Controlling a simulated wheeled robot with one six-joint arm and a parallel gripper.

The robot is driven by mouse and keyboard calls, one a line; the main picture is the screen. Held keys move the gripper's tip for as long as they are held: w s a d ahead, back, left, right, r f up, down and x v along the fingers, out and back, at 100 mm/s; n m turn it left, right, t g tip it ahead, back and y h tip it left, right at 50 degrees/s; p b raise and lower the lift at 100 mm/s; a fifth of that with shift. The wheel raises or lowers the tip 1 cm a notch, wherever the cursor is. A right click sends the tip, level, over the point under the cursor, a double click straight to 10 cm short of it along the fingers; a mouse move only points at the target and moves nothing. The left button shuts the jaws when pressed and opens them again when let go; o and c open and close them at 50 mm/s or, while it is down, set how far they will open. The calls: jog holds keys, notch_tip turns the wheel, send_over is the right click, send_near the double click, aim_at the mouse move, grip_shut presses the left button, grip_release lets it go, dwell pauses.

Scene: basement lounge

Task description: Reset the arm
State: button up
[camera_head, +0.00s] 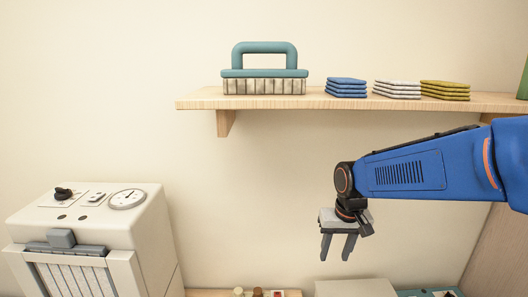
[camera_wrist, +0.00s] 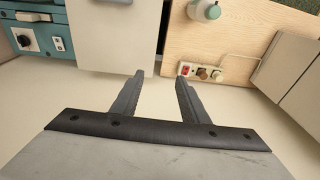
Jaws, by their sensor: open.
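My blue arm reaches in from the right in the head view, below the wall shelf. My gripper (camera_head: 338,246) hangs from its end with the fingers pointing down, apart from each other and empty. In the wrist view my gripper (camera_wrist: 158,88) shows two dark fingers spread with a clear gap between them. Nothing is between the fingers, and they touch nothing that I can see.
A wooden shelf (camera_head: 290,101) above holds a teal-handled brush (camera_head: 264,72) and folded blue (camera_head: 346,88), white (camera_head: 397,90) and yellow (camera_head: 445,91) cloths. A cream machine (camera_head: 140,215) with a dial stands at left.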

jog(key=s+d+r+t, duration=0.1)
jog(key=s+d, duration=0.3)
jog(key=s, duration=0.6)
jog(key=s+d+r+t, duration=0.2)
jog(key=s+d+r, duration=0.1)
jog(key=s, duration=0.7)
jog(key=shift+s+d+h, duration=0.3)
jog(key=shift+s+d, duration=0.1)
jog(key=shift+d, duration=0.5)
